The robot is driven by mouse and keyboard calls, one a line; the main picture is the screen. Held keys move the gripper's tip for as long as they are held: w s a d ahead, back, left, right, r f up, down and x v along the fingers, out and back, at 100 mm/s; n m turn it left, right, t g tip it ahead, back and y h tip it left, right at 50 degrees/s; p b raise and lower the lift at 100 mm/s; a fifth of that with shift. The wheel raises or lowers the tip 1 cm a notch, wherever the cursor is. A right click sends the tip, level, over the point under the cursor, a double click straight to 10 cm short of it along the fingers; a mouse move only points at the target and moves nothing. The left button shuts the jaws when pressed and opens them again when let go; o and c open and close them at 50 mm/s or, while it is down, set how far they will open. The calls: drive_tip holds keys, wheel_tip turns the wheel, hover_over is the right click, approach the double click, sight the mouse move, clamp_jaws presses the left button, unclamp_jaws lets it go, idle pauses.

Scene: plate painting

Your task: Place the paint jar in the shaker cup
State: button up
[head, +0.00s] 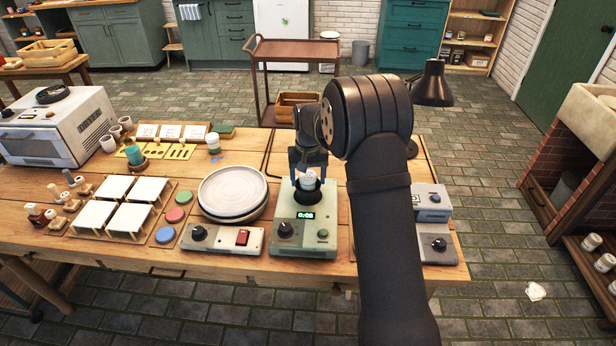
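The paint jar (308,181) is small and whitish and stands upright at the mouth of the black shaker cup (308,196). The cup sits on top of a pale green shaker machine (287,245) with a dark knob and a lit display reading 0:08. My gripper (308,176) points down over the cup, with its dark blue fingers on either side of the jar. At this size I cannot tell whether the fingers touch the jar, or how deep the jar sits in the cup.
Stacked plates (233,187) stand left of the shaker, behind a control box with a red switch (242,238). Another grey device (437,242) stands to the right, partly behind my arm. White tiles on stands (95,215), coloured discs (176,214) and an oven (75,125) fill the left.

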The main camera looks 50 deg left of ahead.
sight(308, 176)
drive_tip(key=shift+r, duration=0.1)
wheel_tip(308, 176, up, 12)
idle(0.5)
wheel_tip(308, 176, down, 12)
drive_tip(key=shift+f, duration=0.25)
drive_tip(key=shift+r, duration=2.05)
drive_tip(key=shift+f, duration=0.1)
